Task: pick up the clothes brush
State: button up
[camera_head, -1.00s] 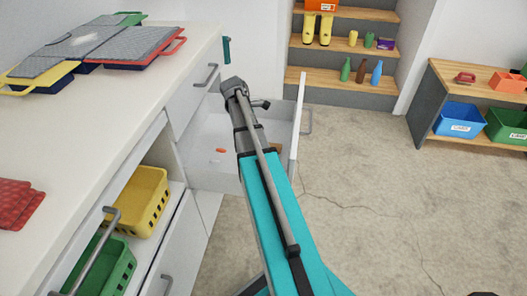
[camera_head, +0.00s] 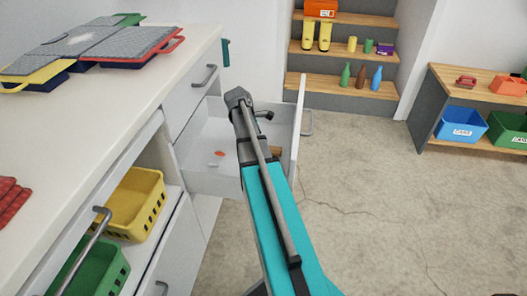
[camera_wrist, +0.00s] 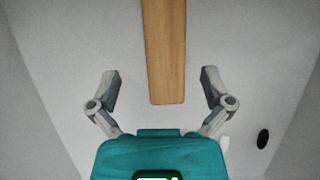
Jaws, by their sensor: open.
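A long wooden piece (camera_wrist: 164,50), which looks like the clothes brush, runs down from the top of the wrist view to a blunt end between my fingers. Its upper end is out of frame and no bristles show. My gripper (camera_wrist: 160,78) is open, with one finger on each side of the wood and clear gaps to both. In the head view a small brown part (camera_head: 276,151) shows beside my arm inside the open white drawer (camera_head: 299,125). My arm hides the rest of it and most of the gripper.
An orange-red oval item (camera_head: 219,153) lies in the drawer left of my arm. In the wrist view a black oval (camera_wrist: 263,138) and a small white item (camera_wrist: 224,142) lie at lower right. The drawer walls stand close around. Open floor (camera_head: 360,210) lies to the right.

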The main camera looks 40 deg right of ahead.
jog(key=shift+f, duration=0.1)
jog(key=b+x, duration=0.3)
jog(key=shift+s+a, duration=0.15)
jog(key=shift+s, duration=0.15)
jog(key=shift+b+x, duration=0.85)
jog(key=shift+x, duration=0.1)
jog(key=c, duration=1.3)
notch_tip(320, 180, up, 10)
jog(key=p, duration=1)
